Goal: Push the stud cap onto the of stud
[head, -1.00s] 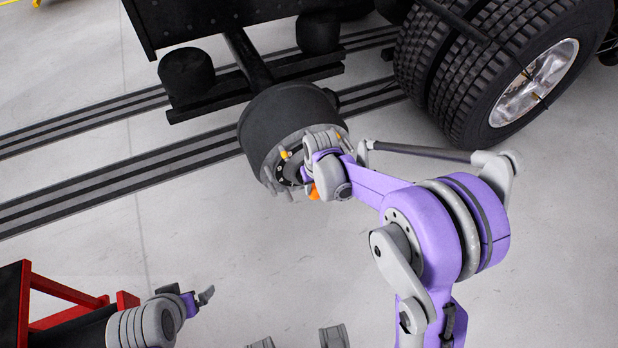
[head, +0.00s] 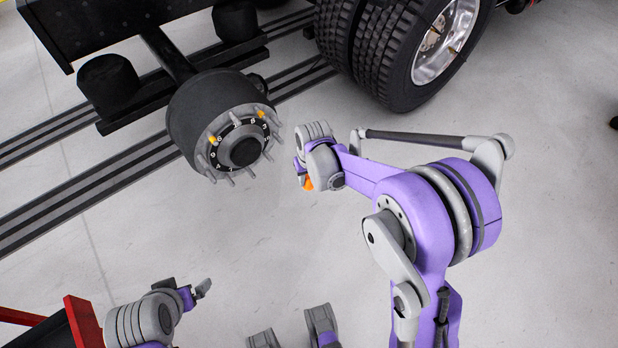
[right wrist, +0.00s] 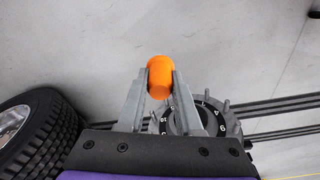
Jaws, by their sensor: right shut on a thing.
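The black wheel hub (head: 185,122) shows in the head view left of centre, with a numbered ring and several grey studs (head: 230,181) around its face. Two studs carry yellow-orange caps, one at upper left (head: 212,140) and one at upper right (head: 261,114). My right gripper (head: 302,174) is right of the hub, clear of it, and shut on an orange stud cap (head: 308,184). The right wrist view shows this cap (right wrist: 160,78) between both fingertips, with the hub (right wrist: 213,118) partly hidden behind the right finger. My left gripper (head: 190,292) is low at left, away from the hub; its jaw opening is unclear.
A mounted truck tyre (head: 385,60) stands at the top right of the hub. A red frame (head: 85,322) is at the lower left. Dark floor rails (head: 60,208) run under the truck. The grey floor between hub and right gripper is clear.

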